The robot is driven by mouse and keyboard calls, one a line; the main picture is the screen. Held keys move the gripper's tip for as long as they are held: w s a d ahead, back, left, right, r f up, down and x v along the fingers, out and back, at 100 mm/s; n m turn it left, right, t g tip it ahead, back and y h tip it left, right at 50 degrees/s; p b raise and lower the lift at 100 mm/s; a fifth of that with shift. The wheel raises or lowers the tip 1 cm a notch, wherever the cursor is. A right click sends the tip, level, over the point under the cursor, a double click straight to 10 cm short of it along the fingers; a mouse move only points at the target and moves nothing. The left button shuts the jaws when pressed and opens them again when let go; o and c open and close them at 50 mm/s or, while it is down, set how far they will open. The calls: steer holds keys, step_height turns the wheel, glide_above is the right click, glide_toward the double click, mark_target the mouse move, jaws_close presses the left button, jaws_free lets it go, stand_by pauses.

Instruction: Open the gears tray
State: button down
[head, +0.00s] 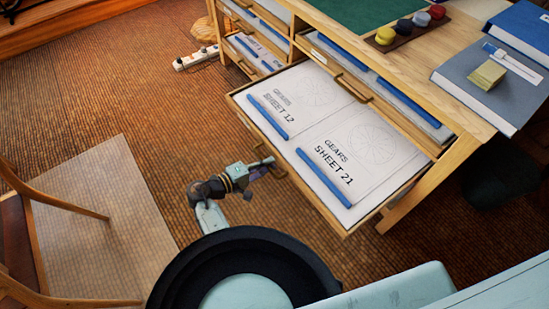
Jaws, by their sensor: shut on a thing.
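The gears tray (305,121) is a shallow wooden drawer low in the desk, and it stands pulled well out. In it lie two white sheets side by side, GEARS SHEET 12 (301,90) and GEARS SHEET 21 (372,158), each with a blue bar along its front edge. My gripper (262,168) is at the middle of the tray's front, shut on its handle (266,163). The fingers and most of the handle are small and partly hidden by the wrist.
Other trays (255,53) at the left of the desk show sheets inside. A wooden chair (55,215) stands at the left on a clear mat (105,205). A power strip (195,58) lies on the carpet. Books (455,82) and coloured pots (404,30) are on the desktop.

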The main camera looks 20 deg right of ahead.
steer(key=shift+f+v, duration=0.2)
steer(key=shift+v, duration=0.65)
steer(key=shift+f+v, duration=0.15)
steer(key=shift+v, duration=0.7)
steer(key=shift+f+v, duration=0.2)
steer(key=shift+v, duration=0.65)
steer(key=shift+a, duration=0.1)
steer(key=c, duration=1.7)
jaws_free()
steer(key=shift+a, duration=0.1)
steer(key=v, duration=1.2)
